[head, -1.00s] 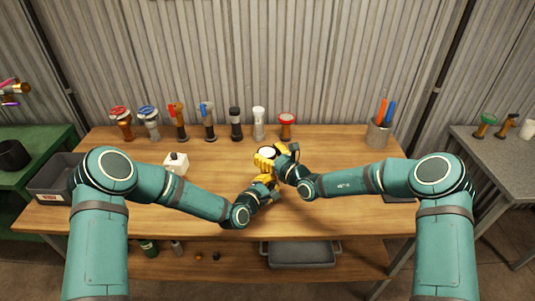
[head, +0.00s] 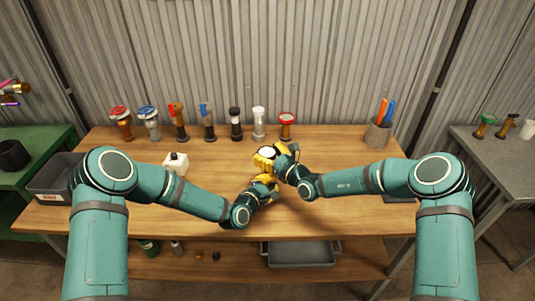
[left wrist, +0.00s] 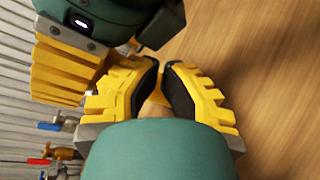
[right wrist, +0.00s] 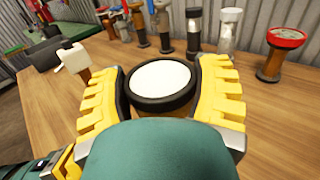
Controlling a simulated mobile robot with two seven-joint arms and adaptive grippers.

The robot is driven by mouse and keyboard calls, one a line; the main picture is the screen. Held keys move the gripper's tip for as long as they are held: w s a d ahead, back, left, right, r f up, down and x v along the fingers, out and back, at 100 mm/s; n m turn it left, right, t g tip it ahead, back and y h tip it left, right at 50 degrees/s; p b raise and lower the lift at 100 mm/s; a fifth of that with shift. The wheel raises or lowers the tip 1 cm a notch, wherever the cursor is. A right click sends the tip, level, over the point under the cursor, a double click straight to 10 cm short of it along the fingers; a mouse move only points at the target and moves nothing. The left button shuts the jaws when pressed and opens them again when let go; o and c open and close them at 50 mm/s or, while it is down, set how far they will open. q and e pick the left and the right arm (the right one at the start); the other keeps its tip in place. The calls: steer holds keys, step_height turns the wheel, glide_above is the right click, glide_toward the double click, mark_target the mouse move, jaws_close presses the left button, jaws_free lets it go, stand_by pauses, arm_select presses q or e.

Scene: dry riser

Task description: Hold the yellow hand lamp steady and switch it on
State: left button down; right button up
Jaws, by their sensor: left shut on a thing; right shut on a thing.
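The hand lamp (right wrist: 160,80) shows in the right wrist view as a round white face in a black rim, between the fingers of my right gripper (right wrist: 160,85). In the head view its white face (head: 267,152) points up above the table. My right gripper (head: 277,156) is shut on the lamp's head from the right. My left gripper (head: 265,184) is lower and shut on the lamp's body. In the left wrist view a small yellowish part of the body (left wrist: 155,108) shows between its dark pads. The switch is hidden. I cannot tell whether the lamp is lit.
Several valves and torches, one with a red top (head: 286,119), stand along the back of the wooden table (head: 330,215). A cup of pens (head: 378,134) stands back right.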

steer(key=shift+f, duration=0.1)
stand_by(0.3)
arm_select(q)
steer(key=shift+w, duration=0.5)
steer(key=shift+w, duration=0.2)
stand_by(0.4)
steer(key=shift+s, duration=0.7)
steer(key=shift+s+d, duration=0.1)
steer(key=shift+s, duration=2.9)
arm_select(e)
steer(key=o, duration=1.4)
steer(key=shift+c, duration=0.2)
